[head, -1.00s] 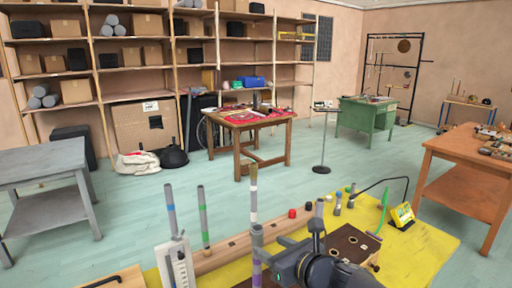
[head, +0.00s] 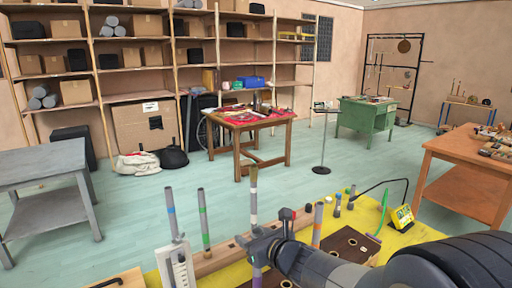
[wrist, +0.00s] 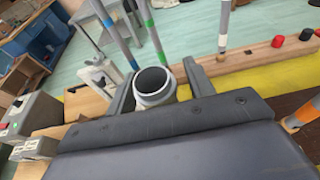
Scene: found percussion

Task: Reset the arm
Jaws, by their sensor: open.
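My gripper (head: 258,241) is low over the front workbench in the head view, with my arm reaching in from the lower right. In the wrist view its two fingers (wrist: 160,88) are apart, one on each side of the open top of a grey tube (wrist: 152,82). I cannot tell if either finger touches the tube. In the head view the tube's purple-banded lower part (head: 257,279) shows below my gripper, and its top is hidden behind my gripper.
Upright tubes stand close by: blue-banded (head: 172,215), green-banded (head: 203,218), white-banded (head: 253,198) and orange-banded (head: 317,226). An orange table (head: 465,150) stands further right. Open floor (head: 330,185) lies beyond.

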